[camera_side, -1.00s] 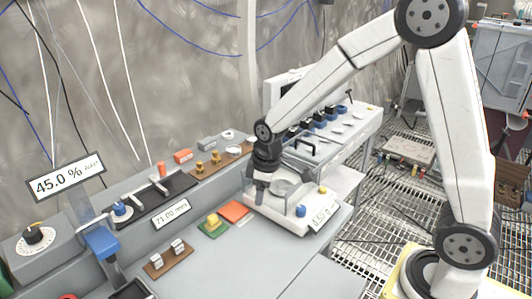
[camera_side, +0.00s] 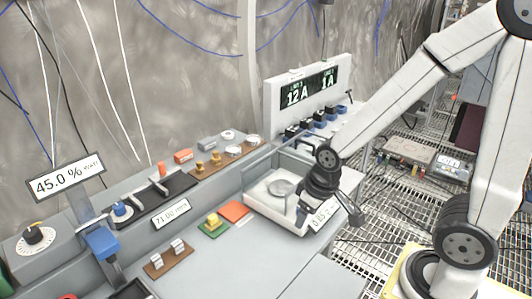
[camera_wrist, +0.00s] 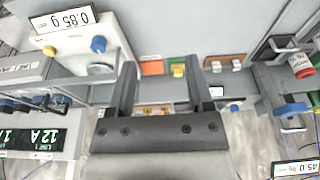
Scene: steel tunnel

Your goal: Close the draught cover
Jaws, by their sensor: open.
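The white balance (camera_side: 262,214) stands on the bench with a round pan (camera_side: 281,187) and a small reading plate (camera_side: 321,217) at its front. In the wrist view the balance (camera_wrist: 112,60) is at upper left, with a blue knob (camera_wrist: 98,44), a yellow button (camera_wrist: 49,51) and a plate reading 0.85 g (camera_wrist: 62,21). I cannot clearly make out the draught cover; my arm hides part of the balance's right side. My gripper (camera_side: 306,214) is low over the balance's right front, pointing down. In the wrist view its two fingers (camera_wrist: 160,65) are apart, with nothing between them.
A panel reading 12 A and 1 A (camera_side: 309,88) stands behind, with several blue-and-black knobs (camera_side: 322,122) before it. Left of the balance are an orange pad (camera_side: 234,211) and a green block with a yellow button (camera_side: 213,224). The grey bench front (camera_side: 245,262) is clear.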

